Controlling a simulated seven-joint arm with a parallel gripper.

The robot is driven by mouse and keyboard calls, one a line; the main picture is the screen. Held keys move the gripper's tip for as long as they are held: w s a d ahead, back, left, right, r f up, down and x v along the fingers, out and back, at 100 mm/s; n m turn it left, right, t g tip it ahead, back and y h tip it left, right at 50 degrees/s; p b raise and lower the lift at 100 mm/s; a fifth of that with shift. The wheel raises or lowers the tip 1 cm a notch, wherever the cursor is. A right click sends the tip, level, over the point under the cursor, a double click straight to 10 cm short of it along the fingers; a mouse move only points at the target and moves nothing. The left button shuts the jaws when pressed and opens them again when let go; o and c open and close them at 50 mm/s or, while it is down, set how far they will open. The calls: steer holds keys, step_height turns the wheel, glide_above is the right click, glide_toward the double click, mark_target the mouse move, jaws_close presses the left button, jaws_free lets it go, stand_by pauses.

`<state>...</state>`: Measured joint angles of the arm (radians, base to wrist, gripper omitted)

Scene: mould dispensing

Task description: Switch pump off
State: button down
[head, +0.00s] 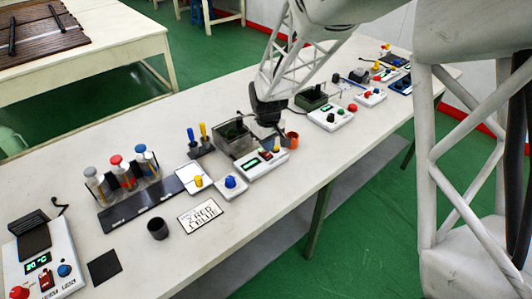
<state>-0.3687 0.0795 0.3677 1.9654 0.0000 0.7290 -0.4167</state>
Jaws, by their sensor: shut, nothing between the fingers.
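A white control unit (262,166) with a green display and small red parts stands mid-table, with a grey metal box (233,136) behind it. A second white unit (331,119) with a green display and a red knob (352,107) stands farther right, with a dark green box (312,98) behind it. I cannot tell for certain which one is the pump, nor its switch position. My gripper (268,138) is shut and empty, pointing down close to the back edge of the nearer unit. Its dark fingertips are small, and whether they touch anything is unclear.
Capped bottles, a black cup (157,228) and a heater unit (45,262) stand farther left. The front right tabletop is clear.

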mark_target(269, 155)
steer(key=shift+f, duration=1.3)
stand_by(1.4)
steer(key=shift+r, duration=3.5)
steer(key=shift+r, duration=0.1)
steer(key=shift+s+d+r, duration=0.1)
steer(key=shift+d+r, duration=0.05)
steer(key=shift+d, duration=0.05)
steer(key=s+d+r+m+t, duration=0.1)
steer(key=s+d+r+m, duration=0.2)
steer(key=s+d+r, duration=0.65)
steer(key=s+d+r+m+t, duration=0.1)
steer(key=s+d+r+m, duration=0.4)
steer(key=s+d, duration=0.7)
steer(key=s+d+r+m, duration=0.1)
steer(key=s+d, duration=0.1)
steer(key=s, duration=0.9)
steer(key=shift+d+t, duration=0.3)
